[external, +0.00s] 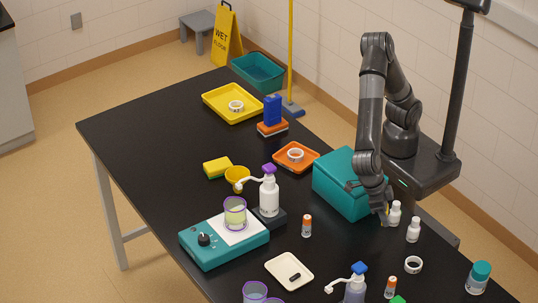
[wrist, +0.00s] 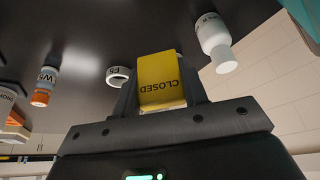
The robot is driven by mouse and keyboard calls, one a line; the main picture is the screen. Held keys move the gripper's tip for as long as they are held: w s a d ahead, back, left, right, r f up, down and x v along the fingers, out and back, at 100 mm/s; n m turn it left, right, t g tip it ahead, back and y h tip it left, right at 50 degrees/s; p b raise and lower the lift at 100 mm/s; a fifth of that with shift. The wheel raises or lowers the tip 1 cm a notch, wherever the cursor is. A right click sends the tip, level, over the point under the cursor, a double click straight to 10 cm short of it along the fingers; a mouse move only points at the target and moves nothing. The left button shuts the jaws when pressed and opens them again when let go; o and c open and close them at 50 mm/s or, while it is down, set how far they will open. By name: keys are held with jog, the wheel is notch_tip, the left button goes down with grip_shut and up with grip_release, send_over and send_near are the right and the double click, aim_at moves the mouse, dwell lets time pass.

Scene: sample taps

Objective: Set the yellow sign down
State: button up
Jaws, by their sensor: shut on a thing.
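The yellow sign (wrist: 160,70), a small block-like piece with the word CLOSED, is between the two fingers of my gripper (wrist: 160,92) in the wrist view. My gripper is shut on it. In the external view my gripper (external: 384,210) points down at the right side of the table, just in front of the teal box (external: 338,178). The sign is mostly hidden there, with only a yellow sliver showing. I cannot tell whether its base touches the black table (external: 150,140).
White bottles (external: 413,231) stand close to the right of my gripper; one shows in the wrist view (wrist: 213,40). A white ring (external: 413,265) and an orange-capped vial (external: 307,226) are nearby. The table between vial and gripper is bare.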

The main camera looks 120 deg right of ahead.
aim_at(385, 239)
notch_tip(385, 239, down, 8)
jog(key=shift+r, duration=0.2)
jog(key=shift+f, duration=0.1)
jog(key=o, duration=0.9)
jog(key=shift+o, duration=0.2)
jog(key=v, duration=1.2)
